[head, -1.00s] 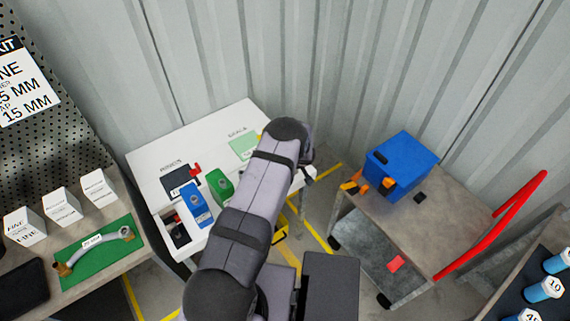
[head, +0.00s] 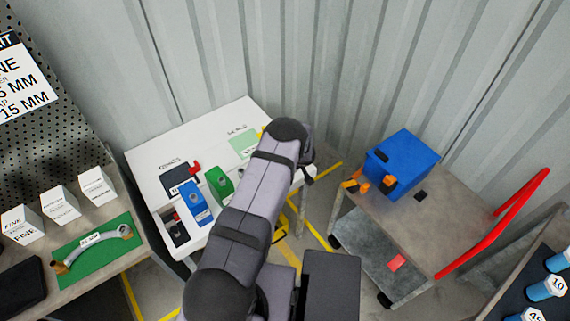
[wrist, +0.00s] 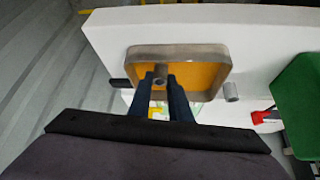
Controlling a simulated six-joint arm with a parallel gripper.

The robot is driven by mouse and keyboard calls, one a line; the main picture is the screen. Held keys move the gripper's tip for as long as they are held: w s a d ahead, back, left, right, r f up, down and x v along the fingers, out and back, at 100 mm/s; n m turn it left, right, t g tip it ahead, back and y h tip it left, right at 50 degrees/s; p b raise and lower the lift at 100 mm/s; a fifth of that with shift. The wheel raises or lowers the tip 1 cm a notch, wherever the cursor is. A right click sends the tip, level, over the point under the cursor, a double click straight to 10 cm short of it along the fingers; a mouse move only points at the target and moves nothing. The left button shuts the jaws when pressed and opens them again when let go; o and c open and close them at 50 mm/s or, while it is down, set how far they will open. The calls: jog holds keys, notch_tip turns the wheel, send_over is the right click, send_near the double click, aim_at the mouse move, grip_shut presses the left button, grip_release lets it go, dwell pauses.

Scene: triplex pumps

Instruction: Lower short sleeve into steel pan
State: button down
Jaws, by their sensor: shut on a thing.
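In the wrist view, my gripper (wrist: 160,78) has its two dark fingers closed on a short grey sleeve (wrist: 160,70). The sleeve shows between the fingertips, over the steel pan (wrist: 222,60). The pan is a shallow tray with a grey metal rim and a yellow-orange inside. I cannot tell whether the sleeve touches the pan floor. In the head view my arm hides the gripper, the sleeve and most of the pan.
A second grey cylinder (wrist: 231,92) is just right of the pan. A green block (wrist: 298,105) stands further right. The white bench (head: 140,150) also carries a blue block (head: 195,203). A cart (head: 450,215) with a blue box (head: 402,160) stands to the right.

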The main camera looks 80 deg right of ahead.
jog(key=shift+f+b, duration=0.75)
jog(key=shift+f, duration=0.1)
dwell(0.4)
jog(key=c, duration=1.5)
grip_release()
jog(key=shift+c, duration=0.2)
jog(key=b+v, duration=0.1)
jog(key=v, duration=0.6)
jog(key=shift+b, duration=0.3)
jog(key=shift+a+r, duration=0.1)
jog(key=shift+r, duration=0.05)
